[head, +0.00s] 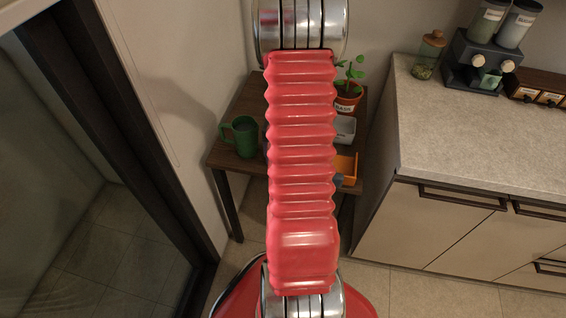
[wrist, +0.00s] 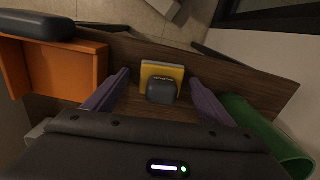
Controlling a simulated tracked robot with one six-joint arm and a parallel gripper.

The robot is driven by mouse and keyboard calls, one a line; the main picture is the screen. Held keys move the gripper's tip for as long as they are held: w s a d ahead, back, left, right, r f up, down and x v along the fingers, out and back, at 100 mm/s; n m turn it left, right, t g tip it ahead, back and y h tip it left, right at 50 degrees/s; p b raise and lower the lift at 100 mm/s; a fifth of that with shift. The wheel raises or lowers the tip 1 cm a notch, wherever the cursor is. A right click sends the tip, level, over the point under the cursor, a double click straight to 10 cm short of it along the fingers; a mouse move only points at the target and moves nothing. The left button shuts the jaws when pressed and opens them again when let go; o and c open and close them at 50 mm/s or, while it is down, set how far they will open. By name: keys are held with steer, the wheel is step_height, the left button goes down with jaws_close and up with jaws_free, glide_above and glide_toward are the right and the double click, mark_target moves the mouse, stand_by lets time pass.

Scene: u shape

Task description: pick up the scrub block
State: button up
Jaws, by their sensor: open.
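The scrub block appears to be the yellow block (wrist: 170,69) with dark lettering, standing on the wooden table in the wrist view. A dark grey rounded piece (wrist: 162,92) sits right against its near side; I cannot tell whether it is part of the block. My gripper (wrist: 159,78) is open, with one purple finger on each side of the block and visible gaps to it. I cannot tell the height of the fingertips over the table. In the head view my red arm hides the block and the gripper.
A green mug (head: 240,136) stands near the table's left edge, close to the right finger in the wrist view (wrist: 265,135). A white container (head: 343,130) and potted plant (head: 348,96) stand behind.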

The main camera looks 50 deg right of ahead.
steer(key=shift+c, duration=0.6)
steer(key=c, duration=1.2)
steer(key=shift+o, duration=0.2)
step_height(320, 180, up, 10)
stand_by(0.3)
